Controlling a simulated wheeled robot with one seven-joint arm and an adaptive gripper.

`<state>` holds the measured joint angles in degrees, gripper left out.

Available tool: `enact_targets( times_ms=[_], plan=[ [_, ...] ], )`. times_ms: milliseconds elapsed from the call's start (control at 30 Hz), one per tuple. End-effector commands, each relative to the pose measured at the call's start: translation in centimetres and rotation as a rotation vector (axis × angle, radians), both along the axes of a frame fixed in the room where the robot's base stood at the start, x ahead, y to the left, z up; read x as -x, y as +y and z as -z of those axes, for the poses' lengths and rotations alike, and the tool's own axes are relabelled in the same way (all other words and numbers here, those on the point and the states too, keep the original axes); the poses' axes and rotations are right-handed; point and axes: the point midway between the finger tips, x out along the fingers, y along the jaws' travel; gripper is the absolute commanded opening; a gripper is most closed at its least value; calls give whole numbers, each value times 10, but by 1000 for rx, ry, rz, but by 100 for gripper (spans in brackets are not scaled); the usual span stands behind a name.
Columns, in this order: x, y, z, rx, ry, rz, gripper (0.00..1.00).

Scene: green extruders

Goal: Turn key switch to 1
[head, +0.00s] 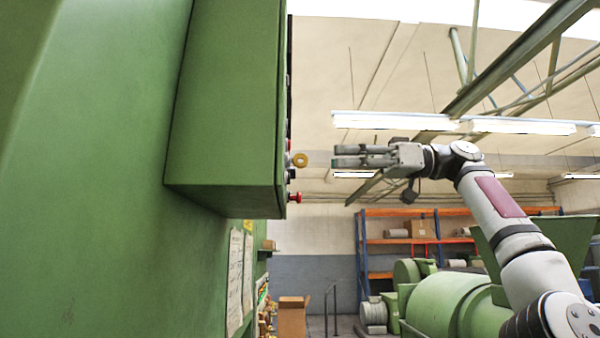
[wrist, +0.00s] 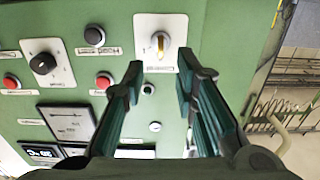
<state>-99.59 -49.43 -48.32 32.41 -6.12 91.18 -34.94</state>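The key switch (wrist: 160,45) shows in the wrist view as a yellow key, seen nearly edge-on and upright, on a white plate at the top centre. In the head view, its round yellow key head (head: 300,160) sticks out from the front of the green control box (head: 225,110). My gripper (head: 337,156) is level with the key and a short gap to its right. In the wrist view, my gripper (wrist: 160,78) is open and empty, its two fingertips below and to either side of the key.
A black rotary knob (wrist: 43,64), a red button (wrist: 103,80) and a dark button (wrist: 94,36) sit left of the key. A panel meter (wrist: 67,122) is lower left. Shelves (head: 410,240) and green machines (head: 450,300) stand behind. Air around my gripper is clear.

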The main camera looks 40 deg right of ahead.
Motion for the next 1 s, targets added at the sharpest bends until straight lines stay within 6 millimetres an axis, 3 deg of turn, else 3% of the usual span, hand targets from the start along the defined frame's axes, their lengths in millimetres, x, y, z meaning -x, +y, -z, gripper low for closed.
enact_targets(
  times_ms=[200,400,833,967,1000],
  plan=[
    [-23,36,0,2,3,-1,27],
    [-37,56,-1,0,1,0,27],
    [-43,64,-1,-1,1,1,27],
    [-43,64,-1,-1,1,1,0],
    [-43,64,-1,0,0,1,0]
  ],
)
